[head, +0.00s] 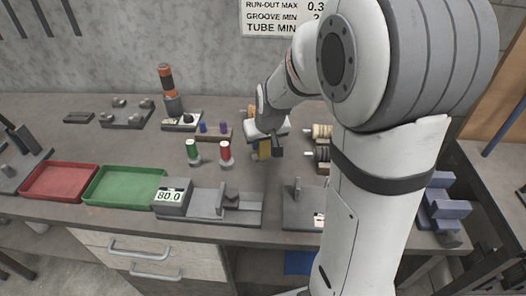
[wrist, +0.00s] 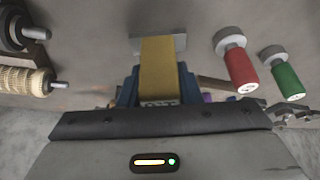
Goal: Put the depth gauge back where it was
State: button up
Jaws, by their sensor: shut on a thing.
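My gripper (head: 266,140) is over the middle of the bench, shut on the yellow depth gauge (head: 264,152). In the wrist view the gauge's yellow body (wrist: 158,65) lies between the blue fingers (wrist: 158,90). A flat grey foot (wrist: 176,42) shows at its far end. I cannot tell whether the foot touches the bench or hangs just above it. The red-handled plug (head: 225,150) and green-handled plug (head: 192,149) stand upright to the left of my gripper, apart from it.
A small rack with blue and purple pegs (head: 213,137) is behind the plugs. Ribbed rollers (head: 321,131) lie on the right. A measuring block reading 80.0 (head: 170,197) sits at the front. Red (head: 60,181) and green (head: 125,185) trays are at the left.

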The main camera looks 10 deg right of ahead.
aim_at(263, 152)
jog(key=shift+s+f, duration=0.2)
jog(key=shift+f, duration=1.6)
jog(key=shift+f, duration=0.25)
jog(key=o, duration=1.1)
jog(key=shift+r, duration=0.1)
